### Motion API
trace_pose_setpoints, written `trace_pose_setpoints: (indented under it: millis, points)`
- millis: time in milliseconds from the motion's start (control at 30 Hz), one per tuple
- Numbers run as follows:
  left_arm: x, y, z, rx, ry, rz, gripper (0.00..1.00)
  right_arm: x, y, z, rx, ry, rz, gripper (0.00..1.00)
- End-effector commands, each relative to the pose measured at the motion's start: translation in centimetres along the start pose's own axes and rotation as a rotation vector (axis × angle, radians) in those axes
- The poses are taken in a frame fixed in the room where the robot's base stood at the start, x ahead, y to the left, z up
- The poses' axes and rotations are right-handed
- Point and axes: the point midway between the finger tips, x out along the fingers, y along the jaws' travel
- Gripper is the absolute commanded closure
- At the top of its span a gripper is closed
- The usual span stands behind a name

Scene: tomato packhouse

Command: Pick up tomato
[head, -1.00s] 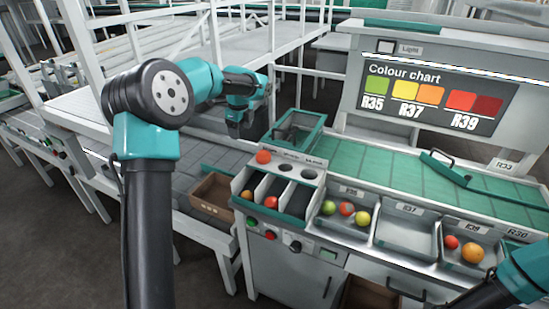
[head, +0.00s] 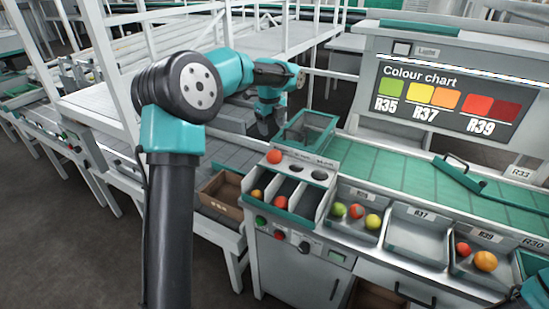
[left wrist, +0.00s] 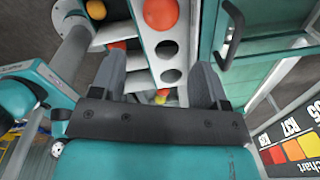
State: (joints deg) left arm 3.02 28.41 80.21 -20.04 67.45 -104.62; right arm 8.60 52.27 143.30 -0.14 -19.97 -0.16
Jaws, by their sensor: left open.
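A red-orange tomato (head: 274,157) sits at the left hole of the grey sizing plate (head: 299,161). It also shows large in the left wrist view (left wrist: 160,14), ahead of the fingers. My left gripper (head: 265,124) hangs open above and behind that plate, apart from the tomato, pointing down. In the left wrist view its fingers (left wrist: 158,80) are spread with no tomato held. An orange tomato (head: 256,195) and a red tomato (head: 281,202) lie in the slots below the plate. My right gripper is outside the picture; only part of that arm shows at the lower right edge.
The R35 bin (head: 350,189) holds green, red and yellow tomatoes. The R37 bin (head: 411,236) is empty. The R39 bin (head: 488,236) holds a red and an orange tomato. A green-framed box with a handle (head: 306,128) stands close beside my left gripper. A cardboard box (head: 222,190) is at left.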

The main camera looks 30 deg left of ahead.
Motion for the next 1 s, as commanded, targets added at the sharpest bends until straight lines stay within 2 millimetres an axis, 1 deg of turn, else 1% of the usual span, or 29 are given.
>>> trace_pose_setpoints:
  millis: [33, 300, 433, 567, 867, 1000]
  points:
    - [1.0, 0.1, 0.0, 0.000, 0.002, 0.004, 0.31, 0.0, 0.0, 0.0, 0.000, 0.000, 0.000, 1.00]
    - [5.7, 0.1, 0.0, 0.000, 0.001, 0.004, 0.31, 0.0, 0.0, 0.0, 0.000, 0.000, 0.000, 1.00]
    - [7.3, 0.0, 0.0, 0.000, 0.000, 0.002, 0.31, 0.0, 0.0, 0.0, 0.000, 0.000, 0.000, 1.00]
    - [8.0, 0.0, 0.0, 0.000, 0.000, 0.001, 0.31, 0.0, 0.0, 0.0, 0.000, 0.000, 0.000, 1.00]
    - [8.1, 0.0, 0.0, -0.001, 0.000, 0.000, 0.31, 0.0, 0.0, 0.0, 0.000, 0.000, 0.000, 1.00]
    - [8.9, 0.0, -0.1, -0.001, 0.001, 0.002, 0.31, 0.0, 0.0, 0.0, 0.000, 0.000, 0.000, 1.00]
